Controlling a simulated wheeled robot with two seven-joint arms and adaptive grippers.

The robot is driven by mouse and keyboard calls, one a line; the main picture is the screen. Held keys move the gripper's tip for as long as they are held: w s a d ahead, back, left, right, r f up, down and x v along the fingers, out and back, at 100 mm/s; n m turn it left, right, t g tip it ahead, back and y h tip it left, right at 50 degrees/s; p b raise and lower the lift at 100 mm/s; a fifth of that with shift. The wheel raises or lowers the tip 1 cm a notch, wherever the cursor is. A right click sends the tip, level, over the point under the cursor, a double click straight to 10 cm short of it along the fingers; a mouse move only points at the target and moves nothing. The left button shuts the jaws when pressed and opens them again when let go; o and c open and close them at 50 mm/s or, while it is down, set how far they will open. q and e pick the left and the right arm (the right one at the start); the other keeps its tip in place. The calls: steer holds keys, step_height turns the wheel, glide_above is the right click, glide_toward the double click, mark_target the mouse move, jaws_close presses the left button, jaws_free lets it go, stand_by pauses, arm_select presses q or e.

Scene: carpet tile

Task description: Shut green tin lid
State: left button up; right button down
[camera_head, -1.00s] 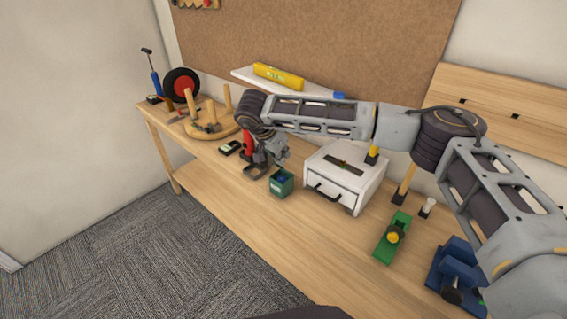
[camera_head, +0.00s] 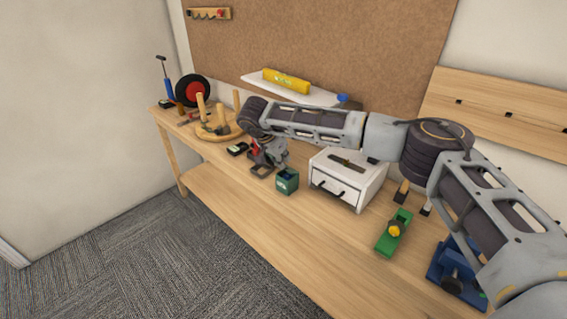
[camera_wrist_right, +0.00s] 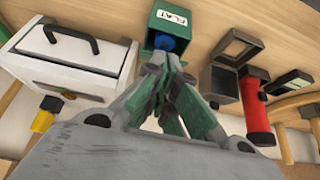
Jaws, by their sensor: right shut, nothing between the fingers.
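The green tin (camera_head: 287,182) stands on the workbench, left of the white drawer box. In the right wrist view the tin (camera_wrist_right: 176,17) has a "FLAT" label, and a blue rounded thing (camera_wrist_right: 172,45) shows at its opening. I cannot make out the tin's lid; my gripper covers that area. My right gripper (camera_wrist_right: 172,62) is shut and empty, its fingertips beside the tin's opening; I cannot tell whether they touch. In the head view the right gripper (camera_head: 277,158) is just behind and left of the tin. My left gripper is not in view.
A green plane (camera_head: 393,234) and blue vise (camera_head: 455,275) lie further right. The front bench strip is clear.

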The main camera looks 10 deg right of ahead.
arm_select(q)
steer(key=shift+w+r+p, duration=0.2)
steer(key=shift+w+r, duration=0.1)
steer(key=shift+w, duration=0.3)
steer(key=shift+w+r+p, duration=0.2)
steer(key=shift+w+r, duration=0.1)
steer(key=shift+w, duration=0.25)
arm_select(e)
steer(key=shift+s+a+r, duration=0.1)
steer(key=shift+a+r, duration=0.15)
steer(key=shift+r, duration=0.25)
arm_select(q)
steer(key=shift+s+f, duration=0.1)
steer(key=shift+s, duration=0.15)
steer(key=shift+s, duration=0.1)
